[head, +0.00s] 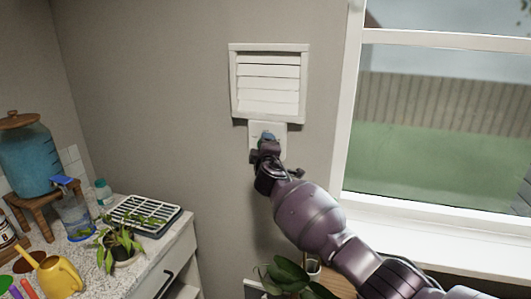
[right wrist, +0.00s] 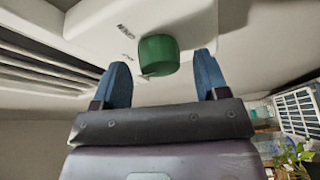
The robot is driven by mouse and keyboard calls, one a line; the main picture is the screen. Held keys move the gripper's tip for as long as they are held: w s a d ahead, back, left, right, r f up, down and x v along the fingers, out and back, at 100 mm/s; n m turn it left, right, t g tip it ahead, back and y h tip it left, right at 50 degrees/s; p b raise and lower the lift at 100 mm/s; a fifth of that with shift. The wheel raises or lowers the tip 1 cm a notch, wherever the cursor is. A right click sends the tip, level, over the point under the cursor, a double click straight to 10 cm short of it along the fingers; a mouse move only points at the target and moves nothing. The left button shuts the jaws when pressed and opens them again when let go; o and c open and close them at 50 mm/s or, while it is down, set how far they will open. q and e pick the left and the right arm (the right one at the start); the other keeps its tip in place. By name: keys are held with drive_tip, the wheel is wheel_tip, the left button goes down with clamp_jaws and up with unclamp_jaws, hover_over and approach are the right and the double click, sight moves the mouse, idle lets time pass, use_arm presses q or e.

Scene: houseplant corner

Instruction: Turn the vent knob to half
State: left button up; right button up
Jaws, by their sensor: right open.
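The green vent knob (right wrist: 158,54) sits on a white wall plate (right wrist: 90,28). In the right wrist view it shows between the two blue fingertips, with a gap on each side. A small pale pointer shows at its lower edge, and small dark marks are on the plate. In the head view the plate (head: 254,130) is below the white slatted vent (head: 268,82), and my gripper hides the knob. My right gripper (head: 267,138), also in the right wrist view (right wrist: 161,62), is open and empty at the plate. My left gripper is not in view.
A window (head: 440,110) with a white frame is to the right of the plate. At lower left, a counter (head: 150,262) holds a blue dispenser (head: 27,158), a yellow watering can (head: 60,279), a potted plant (head: 118,245) and a rack tray (head: 145,215). The wall left of the vent is bare.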

drive_tip(key=s, duration=1)
drive_tip(key=shift+s+d+f, duration=0.3)
drive_tip(key=shift+s+d, duration=0.1)
drive_tip(key=shift+d, duration=0.05)
drive_tip(key=s+d+f+m+g, duration=0.2)
drive_tip(key=s+d+f+m, duration=0.3)
drive_tip(key=s+d+f, duration=0.3)
drive_tip(key=s+d+f+m+g+h, duration=0.1)
drive_tip(key=s+d+f+m+g, duration=0.1)
drive_tip(key=s+d+f+m, duration=0.3)
drive_tip(key=s+d+f+m+g, duration=0.3)
drive_tip(key=s+d+f, duration=1)
drive_tip(key=s+f, duration=0.9)
drive_tip(key=s+m, duration=0.2)
drive_tip(key=s, duration=0.3)
drive_tip(key=shift+f+h, duration=0.35)
drive_tip(key=shift+h, duration=0.05)
